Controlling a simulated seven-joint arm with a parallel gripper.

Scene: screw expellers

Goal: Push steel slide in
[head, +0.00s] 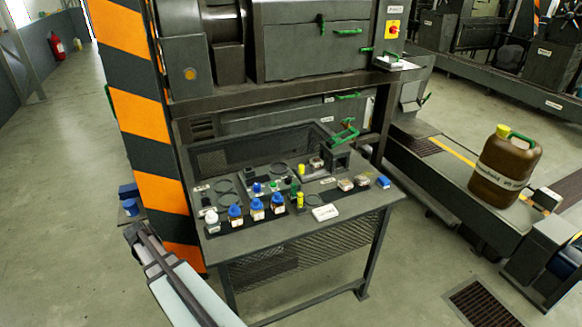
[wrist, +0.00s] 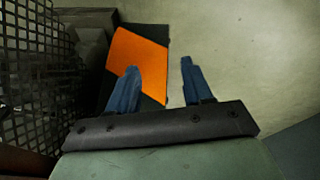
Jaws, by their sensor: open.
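My gripper (wrist: 159,64) shows in the wrist view with two blue fingers well apart and nothing between them. An orange-and-dark striped surface lies beyond the left finger and pale floor beyond the right one. In the head view my arm comes in from the bottom, left of the bench and well away from the machine's green handles. A pale steel plate (head: 397,64) with a green handle juts from the machine's right end, below the red-and-yellow switch; it may be the steel slide, but I cannot tell for certain. No slide shows in the wrist view.
The mesh-sided bench (head: 290,245) carries several blue-capped bottles and small jars. A brown jug (head: 505,170) stands at right. The floor left of the post is mostly clear.

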